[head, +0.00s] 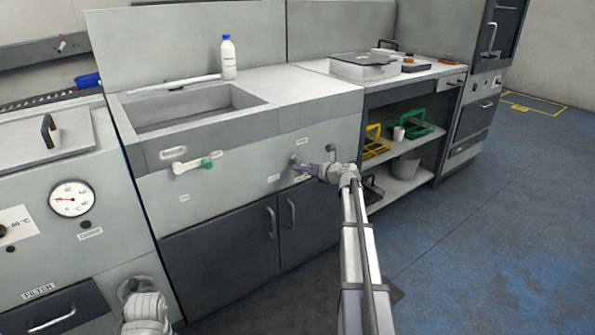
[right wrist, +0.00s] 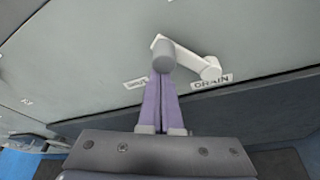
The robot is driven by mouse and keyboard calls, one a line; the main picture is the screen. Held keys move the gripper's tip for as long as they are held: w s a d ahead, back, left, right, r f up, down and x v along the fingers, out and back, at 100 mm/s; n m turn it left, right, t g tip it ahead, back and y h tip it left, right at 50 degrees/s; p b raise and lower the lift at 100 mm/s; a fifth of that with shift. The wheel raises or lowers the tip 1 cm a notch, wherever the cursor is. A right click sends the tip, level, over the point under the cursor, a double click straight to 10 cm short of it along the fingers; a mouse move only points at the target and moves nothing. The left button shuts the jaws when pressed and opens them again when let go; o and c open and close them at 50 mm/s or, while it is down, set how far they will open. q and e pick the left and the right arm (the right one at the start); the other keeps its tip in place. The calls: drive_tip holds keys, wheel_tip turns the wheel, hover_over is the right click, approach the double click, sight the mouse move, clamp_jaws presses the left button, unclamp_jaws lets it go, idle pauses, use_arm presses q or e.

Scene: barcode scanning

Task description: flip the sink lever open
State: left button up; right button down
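The sink (head: 215,97) is a grey basin set in the counter. On its front panel, a white lever with a green end (head: 207,162) sits at the left. A second, pale lever with a grey round end shows in the right wrist view (right wrist: 190,60), by a label reading "DRAIN" (right wrist: 212,82). My right gripper (head: 303,166) is at this lever on the panel's right part. In the right wrist view its purple fingers (right wrist: 162,80) are together, tips at the grey end, which partly covers them; contact is unclear. My left gripper is out of view.
A white bottle with a blue cap (head: 228,57) stands behind the sink. Dark cabinet doors with handles (head: 270,223) lie below the panel. An open shelf (head: 405,185) with yellow and green items is at the right. The blue floor at the right is open.

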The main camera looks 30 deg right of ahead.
drive_tip(key=shift+w+d+r+p, duration=0.1)
drive_tip(key=shift+d+r+p, duration=0.55)
drive_tip(key=shift+d+r, duration=0.3)
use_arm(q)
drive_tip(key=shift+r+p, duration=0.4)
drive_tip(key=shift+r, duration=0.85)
use_arm(e)
drive_tip(key=shift+d+r, duration=0.25)
drive_tip(key=shift+d, duration=0.85)
drive_tip(key=shift+w+d+r, duration=0.1)
drive_tip(key=shift+w+d, duration=0.05)
drive_tip(key=shift+d, duration=0.15)
drive_tip(key=a+f+b, duration=0.2)
drive_tip(key=a, duration=0.3)
use_arm(q)
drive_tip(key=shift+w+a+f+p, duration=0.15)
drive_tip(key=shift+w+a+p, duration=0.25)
drive_tip(key=shift+p, duration=0.45)
use_arm(e)
drive_tip(key=d+f+v, duration=0.1)
drive_tip(key=v, duration=0.9)
drive_tip(key=shift+s+d+f, duration=0.2)
drive_tip(key=shift+d, duration=0.25)
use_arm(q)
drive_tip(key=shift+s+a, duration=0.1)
